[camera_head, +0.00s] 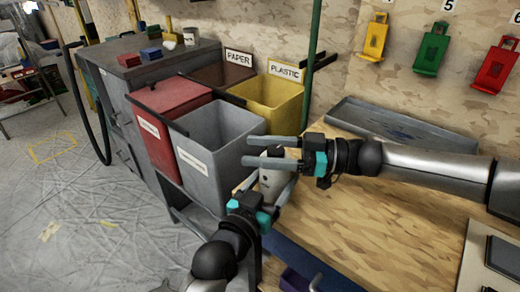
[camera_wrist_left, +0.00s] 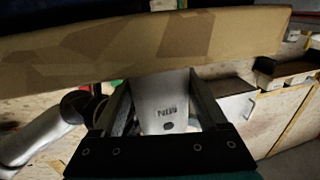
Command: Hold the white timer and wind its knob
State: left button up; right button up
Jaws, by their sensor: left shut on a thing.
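The white timer (camera_head: 271,180) is upright above the near left corner of the wooden table. My left gripper (camera_head: 267,192) is shut on its body. In the left wrist view the timer (camera_wrist_left: 166,98) sits between the two fingers, with "MIN" lettering and a dark round spot on its face. My right gripper (camera_head: 272,152) comes in from the right at the timer's top, its two fingers apart, one behind and one in front. A dark part, likely the knob (camera_head: 275,151), shows between them; whether they touch it I cannot tell.
Grey (camera_head: 222,138), red (camera_head: 165,110) and yellow (camera_head: 277,98) bins stand left of and behind the grippers. A shallow grey tray (camera_head: 400,128) lies at the table's back. The wooden tabletop (camera_head: 375,215) is clear in the middle. Coloured holders (camera_head: 432,50) hang on the wall.

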grip_shut()
jog(key=shift+w+m+t, duration=0.1)
jog(key=shift+m+t, duration=0.2)
jog(key=shift+t, duration=0.2)
